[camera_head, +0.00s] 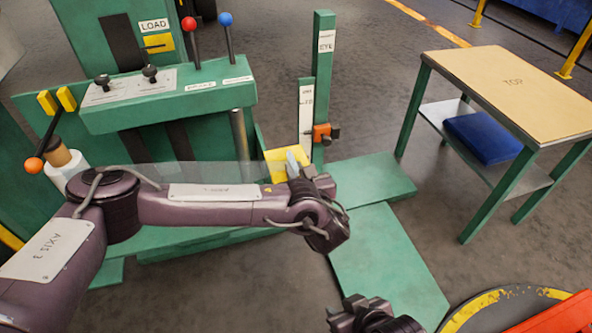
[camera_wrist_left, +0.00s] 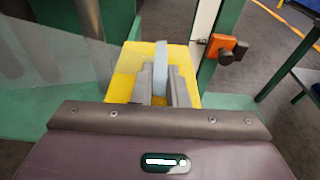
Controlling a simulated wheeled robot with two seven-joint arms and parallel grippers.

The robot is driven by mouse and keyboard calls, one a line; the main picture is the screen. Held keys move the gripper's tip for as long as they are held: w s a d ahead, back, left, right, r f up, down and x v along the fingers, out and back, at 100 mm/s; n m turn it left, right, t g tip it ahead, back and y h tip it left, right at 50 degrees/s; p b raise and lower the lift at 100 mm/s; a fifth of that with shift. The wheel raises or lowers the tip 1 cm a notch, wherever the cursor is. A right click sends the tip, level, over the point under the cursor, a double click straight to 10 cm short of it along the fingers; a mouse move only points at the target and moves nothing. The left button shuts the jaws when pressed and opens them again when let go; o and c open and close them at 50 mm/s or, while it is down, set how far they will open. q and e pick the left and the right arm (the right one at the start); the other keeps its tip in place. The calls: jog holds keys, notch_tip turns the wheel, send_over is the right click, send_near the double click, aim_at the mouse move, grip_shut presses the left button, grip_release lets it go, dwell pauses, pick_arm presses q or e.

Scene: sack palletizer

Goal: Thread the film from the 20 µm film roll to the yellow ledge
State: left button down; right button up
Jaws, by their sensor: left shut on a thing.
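The film roll (camera_head: 66,168) is a white roll with a brown core at the left of the head view; its thickness label is not readable. A translucent film (camera_head: 215,172) stretches from it to the right, behind my left arm; the sheet also shows in the left wrist view (camera_wrist_left: 45,55). The yellow ledge (camera_head: 275,160) lies under my left gripper (camera_head: 298,166). In the left wrist view, the gripper (camera_wrist_left: 160,88) is shut on a pale blue film end (camera_wrist_left: 161,68) in front of the yellow ledge (camera_wrist_left: 127,72). Contact with the ledge is unclear. My right gripper (camera_head: 360,312) is at the bottom edge, partly cut off.
A green post with an orange clamp (camera_head: 324,132) stands right beside the ledge. A green control panel (camera_head: 170,95) with red and blue levers is behind my left arm. A table (camera_head: 510,90) with a blue block (camera_head: 483,137) on its shelf is at right.

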pick_arm(q)
jog(key=shift+c, duration=1.9)
grip_release()
